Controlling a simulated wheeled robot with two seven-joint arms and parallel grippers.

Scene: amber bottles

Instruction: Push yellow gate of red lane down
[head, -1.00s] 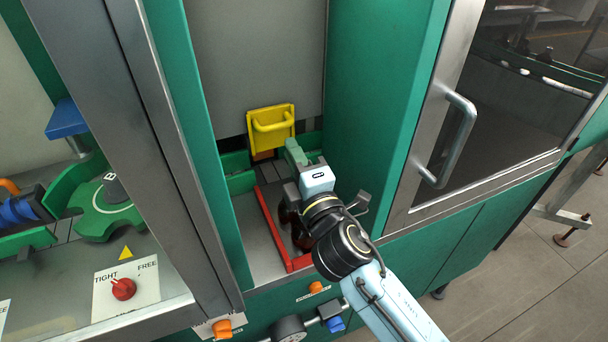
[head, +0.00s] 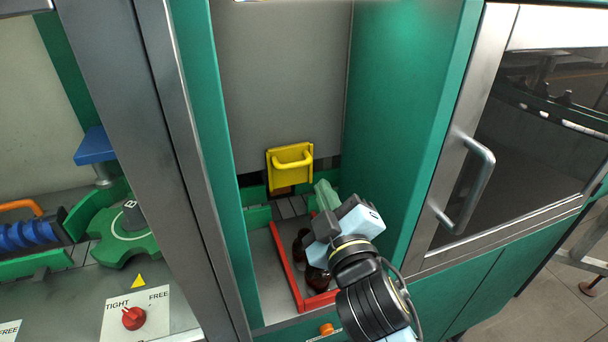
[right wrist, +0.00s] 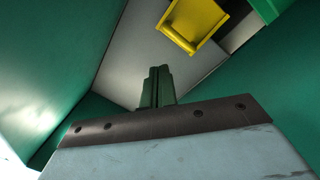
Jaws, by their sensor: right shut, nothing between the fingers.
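The yellow gate (head: 290,168), a plate with a handle bar, stands upright at the back of the recess in the head view, in its raised place above the lane floor. It also shows at the top of the right wrist view (right wrist: 195,22). The red lane (head: 283,262) is marked by a red rail frame on the recess floor. My right gripper (head: 324,192) is shut and empty, its green fingertips to the right of the gate, in front of it and apart from it. The fingers show together in the right wrist view (right wrist: 157,88). My left gripper is not in view.
Dark amber bottles (head: 305,250) stand inside the red frame, partly hidden by my right arm. Green walls (head: 400,110) close in the recess on both sides. A door with a metal handle (head: 470,185) is at the right. A red knob (head: 133,318) is at the lower left.

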